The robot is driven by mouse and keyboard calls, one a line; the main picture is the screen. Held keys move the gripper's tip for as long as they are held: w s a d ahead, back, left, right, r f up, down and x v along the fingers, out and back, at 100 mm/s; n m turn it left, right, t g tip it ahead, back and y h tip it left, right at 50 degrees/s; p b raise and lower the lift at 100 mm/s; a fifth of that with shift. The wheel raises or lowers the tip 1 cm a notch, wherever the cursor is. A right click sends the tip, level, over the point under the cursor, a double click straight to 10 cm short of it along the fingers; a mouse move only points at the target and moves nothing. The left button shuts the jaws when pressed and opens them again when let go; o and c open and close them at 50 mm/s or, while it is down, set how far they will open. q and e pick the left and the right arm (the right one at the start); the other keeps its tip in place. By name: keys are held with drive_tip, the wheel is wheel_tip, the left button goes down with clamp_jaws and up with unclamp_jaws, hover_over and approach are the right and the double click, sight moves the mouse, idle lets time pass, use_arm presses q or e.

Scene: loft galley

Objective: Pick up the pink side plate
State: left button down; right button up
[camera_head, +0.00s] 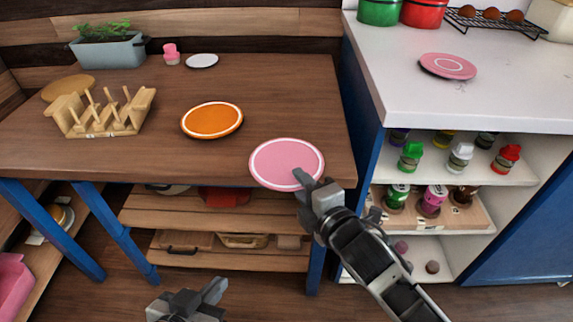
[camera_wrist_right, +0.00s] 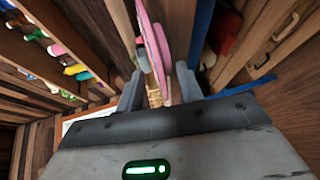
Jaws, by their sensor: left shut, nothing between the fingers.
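A pink plate with a white rim (camera_head: 280,160) lies at the front right edge of the wooden table (camera_head: 240,85), its near rim reaching the table's edge. My right gripper (camera_head: 305,183) is at this near rim. In the right wrist view the plate (camera_wrist_right: 155,45) shows nearly edge-on between the two spread fingers (camera_wrist_right: 158,90), with a gap at the left finger; contact is hard to tell. A second pink plate with a white ring (camera_head: 447,66) lies on the white counter. My left gripper (camera_head: 205,295) is shut and empty, low in front of the table.
An orange plate (camera_head: 211,119), a wooden rack (camera_head: 100,115), a planter (camera_head: 108,50), a pink cup (camera_head: 171,54) and a small white plate (camera_head: 202,60) stand on the table. The white counter (camera_head: 405,95) rises at the right, with jars on shelves below.

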drive_tip(key=shift+w+a+f, duration=0.15)
drive_tip(key=shift+w+a, duration=0.15)
drive_tip(key=shift+w, duration=0.35)
clamp_jaws()
drive_tip(key=shift+r, duration=0.2)
drive_tip(key=shift+r, duration=0.3)
wheel_tip(320, 180, up, 2)
drive_tip(key=shift+r+p, duration=0.2)
drive_tip(key=shift+p, duration=0.25)
drive_tip(key=s+d+r+p, duration=0.2)
drive_tip(key=s+d+r, duration=0.4)
drive_tip(key=s+r, duration=0.3)
drive_tip(key=s, duration=0.3)
drive_tip(key=shift+s+d+r, duration=0.2)
drive_tip(key=shift+d+r, duration=0.15)
drive_tip(key=shift+d, duration=0.05)
